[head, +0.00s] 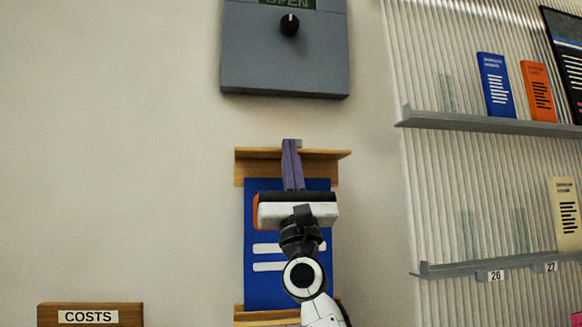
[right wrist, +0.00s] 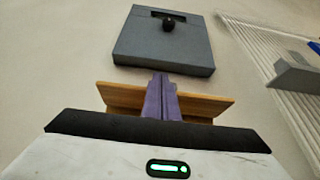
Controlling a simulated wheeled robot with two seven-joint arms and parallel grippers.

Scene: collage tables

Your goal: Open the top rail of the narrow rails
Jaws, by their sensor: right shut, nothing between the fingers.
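The narrow rails are wooden strips on the wall, with a top rail (head: 322,166) and a bottom rail (head: 262,315). A blue poster (head: 262,225) with white lines sits between them. The top rail also shows in the right wrist view (right wrist: 205,103). My right gripper (head: 291,146) is shut and empty, its purple fingers pointing up in front of the middle of the top rail. The fingertips (right wrist: 160,78) reach a little above the rail's upper edge. Whether they touch the rail I cannot tell. My gripper and arm hide part of the poster. My left gripper is not in view.
A grey box (head: 285,60) with a black knob (head: 290,25) hangs on the wall above the rails. Shelves (head: 490,122) with small booklets stand at the right. A wooden COSTS sign (head: 90,315) is at the lower left.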

